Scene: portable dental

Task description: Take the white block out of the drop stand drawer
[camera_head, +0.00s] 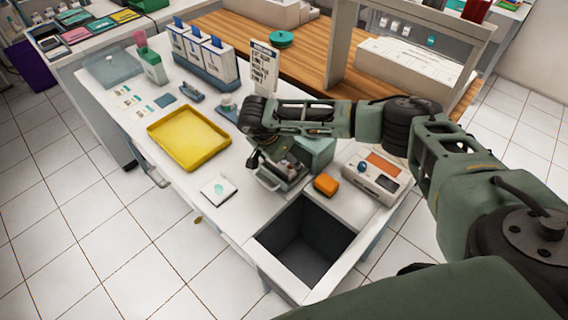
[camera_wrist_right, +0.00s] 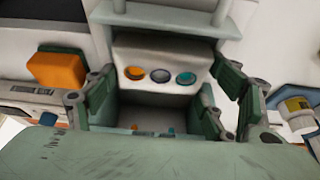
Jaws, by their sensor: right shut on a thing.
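The white block (camera_wrist_right: 160,75), with orange, grey and teal round spots on its face, is between the two fingers of my right gripper (camera_wrist_right: 165,85) in the right wrist view. The gripper is shut on it. The green drop stand (camera_head: 316,150) is on the white counter in the head view. Its drawer (camera_head: 268,183) is pulled out, with the handle towards the counter's front. My right gripper (camera_head: 276,168) points down over the drawer, and hides most of the block there. I cannot tell whether the block still touches the drawer floor. My left gripper is not in view.
An orange block (camera_head: 326,184) and a white device (camera_head: 376,180) stand right of the drawer. An open dark bin (camera_head: 305,240) is sunk into the counter nearby. A yellow tray (camera_head: 188,137) and a white card (camera_head: 218,190) lie to the left. A printed sign (camera_head: 263,67) stands behind.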

